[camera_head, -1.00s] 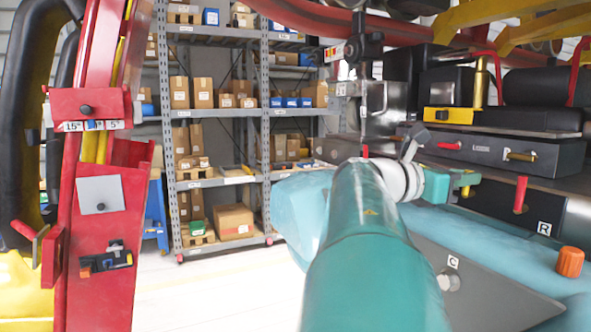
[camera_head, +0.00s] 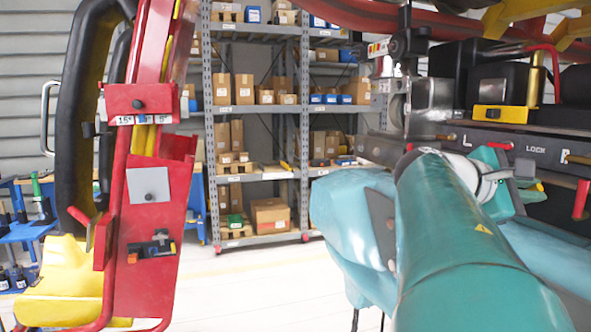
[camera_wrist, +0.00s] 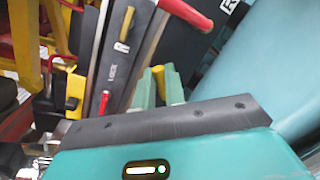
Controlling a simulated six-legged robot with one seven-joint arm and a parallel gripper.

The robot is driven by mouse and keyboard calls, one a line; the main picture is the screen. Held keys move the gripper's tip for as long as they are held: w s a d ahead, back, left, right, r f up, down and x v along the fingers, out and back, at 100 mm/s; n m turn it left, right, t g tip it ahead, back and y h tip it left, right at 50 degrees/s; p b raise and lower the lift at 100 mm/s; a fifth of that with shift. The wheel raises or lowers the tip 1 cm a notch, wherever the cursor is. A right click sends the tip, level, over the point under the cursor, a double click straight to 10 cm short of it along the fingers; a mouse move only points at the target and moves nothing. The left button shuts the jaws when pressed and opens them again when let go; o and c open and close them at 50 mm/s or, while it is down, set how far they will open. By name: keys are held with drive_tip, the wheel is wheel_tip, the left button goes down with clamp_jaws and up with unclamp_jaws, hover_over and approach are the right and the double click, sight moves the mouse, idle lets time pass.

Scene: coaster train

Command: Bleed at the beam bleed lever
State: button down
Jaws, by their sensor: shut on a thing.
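In the head view my gripper (camera_head: 530,187) is largely behind my teal arm, just below the dark panel (camera_head: 535,152) marked L, LOCK and R. A short red lever (camera_head: 499,146) on that panel also shows in the wrist view (camera_wrist: 104,102), left of my fingers. A larger red handle (camera_head: 581,199) stands lower right and shows at the top in the wrist view (camera_wrist: 186,12). No label names the bleed lever.
A red upright frame (camera_head: 150,195) with angle marks and a black padded loop (camera_head: 88,110) stands at left. Shelves with boxes (camera_head: 268,150) stand behind. A blue bench (camera_head: 20,232) is at far left. The pale floor (camera_head: 250,285) between is clear.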

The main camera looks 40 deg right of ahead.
drive_tip(key=m, duration=0.1)
drive_tip(key=f+m+t, duration=0.1)
drive_tip(key=m, duration=0.3)
drive_tip(key=shift+s+a+f+t+h, duration=0.2)
drive_tip(key=shift+s+f+t+h, duration=0.1)
drive_tip(key=shift+s+f+t, duration=0.1)
idle(0.4)
drive_tip(key=c, duration=1.5)
unclamp_jaws()
drive_tip(key=shift+w+a+r, duration=0.1)
